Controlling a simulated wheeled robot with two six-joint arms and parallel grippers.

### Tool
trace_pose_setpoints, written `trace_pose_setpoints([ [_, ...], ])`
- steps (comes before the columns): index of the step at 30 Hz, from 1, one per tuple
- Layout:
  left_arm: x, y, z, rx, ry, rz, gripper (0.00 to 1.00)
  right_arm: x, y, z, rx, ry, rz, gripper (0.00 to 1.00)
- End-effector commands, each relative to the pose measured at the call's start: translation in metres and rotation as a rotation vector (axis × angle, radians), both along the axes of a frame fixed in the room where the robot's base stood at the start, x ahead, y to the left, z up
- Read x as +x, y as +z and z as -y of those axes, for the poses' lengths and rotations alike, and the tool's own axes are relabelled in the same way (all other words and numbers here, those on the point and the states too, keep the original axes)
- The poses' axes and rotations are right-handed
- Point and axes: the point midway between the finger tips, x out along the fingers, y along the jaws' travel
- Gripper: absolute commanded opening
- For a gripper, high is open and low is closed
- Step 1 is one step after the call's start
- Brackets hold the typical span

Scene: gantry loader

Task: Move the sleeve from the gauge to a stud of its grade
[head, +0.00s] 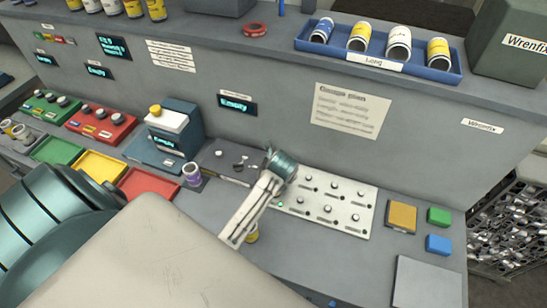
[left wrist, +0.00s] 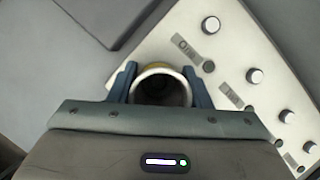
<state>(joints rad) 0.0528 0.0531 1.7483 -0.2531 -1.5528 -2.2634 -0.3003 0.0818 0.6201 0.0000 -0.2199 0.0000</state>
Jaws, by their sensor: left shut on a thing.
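My left gripper (left wrist: 160,72) is shut on a sleeve (left wrist: 160,86), its blue fingers on either side of the open pale rim. A touch of yellow shows at the rim's far side. In the head view a yellow sleeve (head: 252,234) shows partly behind my pale arm link, near the pale stud plate (head: 343,222); the fingers are hidden there. In the left wrist view the sleeve overlaps the edge of the stud plate (left wrist: 235,50), and several bare studs (left wrist: 255,76) stand to its right. The teal gauge-like block (head: 151,150) has a display reading "Empty". My right gripper is not in view.
A blue tray (head: 430,73) labelled "Long" holds several sleeves on the upper ledge. Green, yellow and red trays (head: 100,166) lie left. Yellow, green and blue blocks (head: 402,217) and a grey pad (head: 428,283) lie right.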

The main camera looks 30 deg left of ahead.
Motion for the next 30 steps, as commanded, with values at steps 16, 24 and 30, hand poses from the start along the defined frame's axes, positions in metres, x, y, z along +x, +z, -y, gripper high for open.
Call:
trace_pose_setpoints([
  [16,0.0,-0.002,0.0,0.0,0.0,0.0,0.7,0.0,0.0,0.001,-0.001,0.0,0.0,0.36],
  [24,-0.002,0.007,0.004,-0.001,-0.001,0.001,0.7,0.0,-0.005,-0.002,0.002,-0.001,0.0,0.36],
  [30,-0.011,0.042,0.016,-0.003,0.0,0.006,0.7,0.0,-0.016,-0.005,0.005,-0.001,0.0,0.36],
])
